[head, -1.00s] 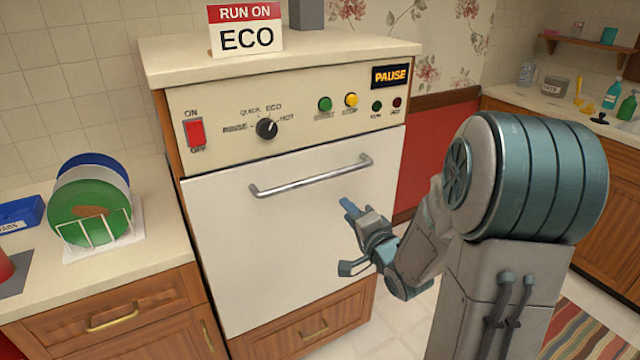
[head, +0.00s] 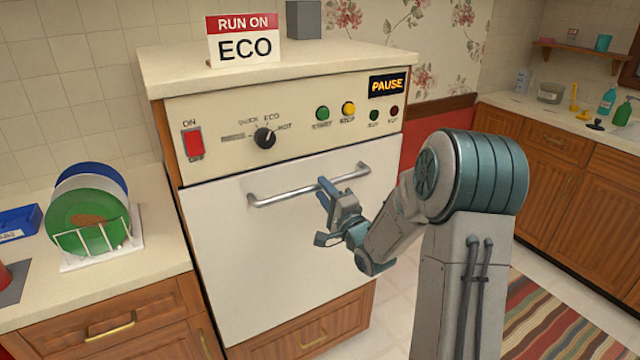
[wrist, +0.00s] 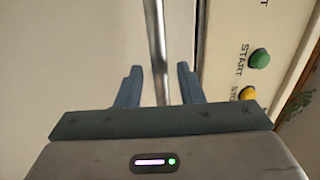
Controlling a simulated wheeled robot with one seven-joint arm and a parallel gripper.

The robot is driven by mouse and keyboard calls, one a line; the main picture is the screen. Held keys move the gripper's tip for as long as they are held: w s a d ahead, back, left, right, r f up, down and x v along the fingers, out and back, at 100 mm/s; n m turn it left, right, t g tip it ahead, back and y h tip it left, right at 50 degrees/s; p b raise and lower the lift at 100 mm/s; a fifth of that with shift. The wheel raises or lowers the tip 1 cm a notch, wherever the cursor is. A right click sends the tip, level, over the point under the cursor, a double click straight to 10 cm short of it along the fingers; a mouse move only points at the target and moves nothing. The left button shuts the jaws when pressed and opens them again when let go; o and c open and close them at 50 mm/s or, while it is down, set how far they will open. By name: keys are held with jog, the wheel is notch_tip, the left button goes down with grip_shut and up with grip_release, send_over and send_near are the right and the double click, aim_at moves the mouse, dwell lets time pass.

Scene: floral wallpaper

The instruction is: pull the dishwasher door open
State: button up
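The dishwasher door (head: 260,255) is a white panel and stands shut. Its silver bar handle (head: 285,194) runs across the upper part of the door. My gripper (head: 325,192) is at the right part of the handle in the head view. In the wrist view my gripper (wrist: 158,85) is open, its two blue fingers apart. The handle (wrist: 156,45) runs between the fingers there, with a gap on each side. The wrist view shows no contact between fingers and bar.
Above the door, the control panel (head: 225,120) has a red switch, a dial (head: 264,138), buttons and a lit PAUSE display (head: 387,85). An ECO sign (head: 245,45) stands on top. A dish rack (head: 95,250) with plates is on the left counter. A striped rug (head: 560,320) lies at right.

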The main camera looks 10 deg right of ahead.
jog(key=shift+x, duration=1.25)
grip_shut()
jog(key=shift+f, duration=0.1)
